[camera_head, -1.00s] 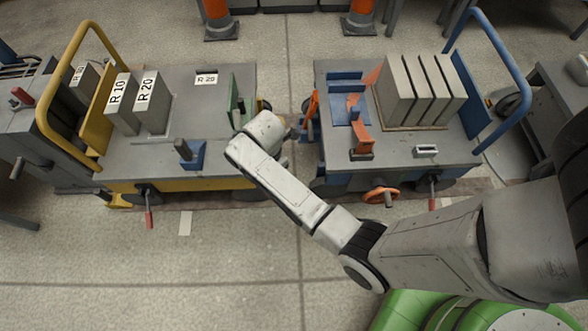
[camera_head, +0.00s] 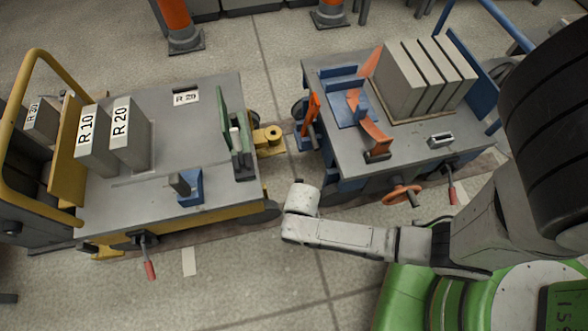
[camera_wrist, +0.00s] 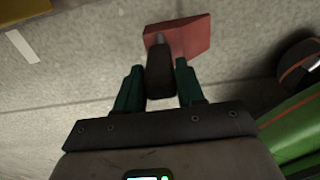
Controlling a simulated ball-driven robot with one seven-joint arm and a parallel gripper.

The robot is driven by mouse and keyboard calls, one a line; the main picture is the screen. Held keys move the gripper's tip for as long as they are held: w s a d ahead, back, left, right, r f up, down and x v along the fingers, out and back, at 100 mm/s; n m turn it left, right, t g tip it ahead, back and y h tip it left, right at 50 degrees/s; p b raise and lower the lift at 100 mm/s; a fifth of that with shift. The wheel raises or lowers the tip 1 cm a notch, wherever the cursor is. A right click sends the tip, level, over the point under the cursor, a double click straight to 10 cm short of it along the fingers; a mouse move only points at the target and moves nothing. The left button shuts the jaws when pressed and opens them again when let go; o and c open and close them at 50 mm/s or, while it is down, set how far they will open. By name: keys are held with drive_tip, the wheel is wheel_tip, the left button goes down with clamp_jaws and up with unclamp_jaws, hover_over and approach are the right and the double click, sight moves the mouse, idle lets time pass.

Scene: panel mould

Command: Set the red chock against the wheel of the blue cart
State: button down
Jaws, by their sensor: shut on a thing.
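In the wrist view my gripper (camera_wrist: 158,78) is shut on the dark upright handle of the red chock (camera_wrist: 185,38). The chock is a red wedge-like block just beyond the fingertips, over the concrete floor; I cannot tell whether it touches the floor. In the head view the chock and fingers are hidden below the end of my arm. The blue cart (camera_head: 345,150) stands at the right, with a grey top and blue handle. Its near left wheel (camera_head: 345,197) is dark and partly hidden under the deck. My arm's end is left of that wheel, apart from it.
A yellow cart (camera_head: 150,218) with grey blocks stands at the left, its yellow coupling (camera_head: 268,140) facing the blue cart. An orange handwheel (camera_head: 402,194) and a red-gripped lever (camera_head: 451,193) jut from the blue cart's near side.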

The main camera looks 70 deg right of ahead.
drive_tip(key=w+d+f+b, duration=0.6)
drive_tip(key=d+f+b, duration=0.4)
drive_tip(key=f, duration=0.2)
drive_tip(key=shift+w+d+f, duration=0.2)
drive_tip(key=shift+w+d, duration=0.2)
drive_tip(key=shift+f, duration=0.1)
drive_tip(key=c, duration=0.7)
unclamp_jaws()
